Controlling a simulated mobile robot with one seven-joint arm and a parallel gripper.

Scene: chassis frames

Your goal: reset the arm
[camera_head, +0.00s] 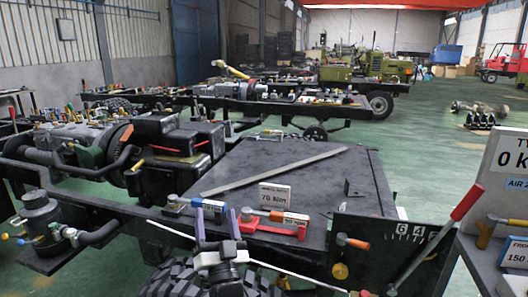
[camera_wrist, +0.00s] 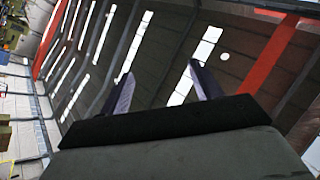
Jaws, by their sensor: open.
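My gripper (camera_head: 216,213) shows at the lower middle of the head view, in front of the black chassis deck. Its two purplish fingers stand apart and point upward, with nothing visible between them. In the wrist view my gripper (camera_wrist: 162,70) is open, and the camera looks up at the ceiling and its bright skylights. My arm's lower links are mostly out of view.
A sign reading 70 Nm (camera_head: 275,196) and a red tool holder (camera_head: 272,226) stand on the deck (camera_head: 330,180) close behind my gripper. A tire (camera_head: 180,282) is below. Green floor (camera_head: 425,150) is open beyond.

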